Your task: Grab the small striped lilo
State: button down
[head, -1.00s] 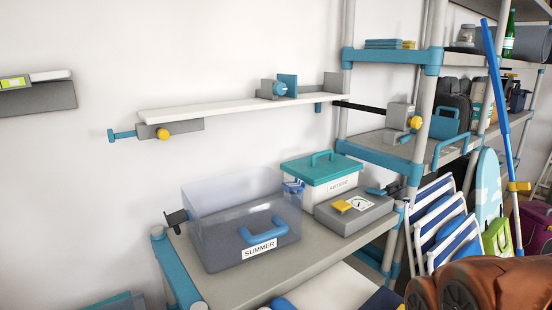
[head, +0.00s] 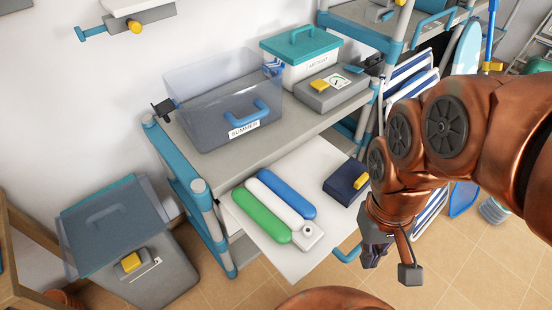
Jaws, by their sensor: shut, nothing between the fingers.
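The small striped lilo (head: 273,206) lies flat on a white pull-out board (head: 270,252) under the shelf with the SUMMER box. It has a green, a white and a blue tube side by side, with a small white piece with a round knob (head: 308,235) at its near end. My gripper (head: 373,254) hangs at the right of the board, near its front right corner and apart from the lilo. It is shut and empty. Its fingertips are small and dark in this view.
A dark blue box (head: 346,183) with a yellow latch sits on the board, right of the lilo. The clear SUMMER box (head: 220,115) stands on the shelf above. A grey bin (head: 150,275) stands at the lower left. Tiled floor (head: 440,275) is open at the lower right.

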aim_at(282, 213)
jog(key=z, duration=1.55)
jog(key=k, duration=1.3)
jog(key=u, duration=2.2)
jog(key=i, duration=0.5)
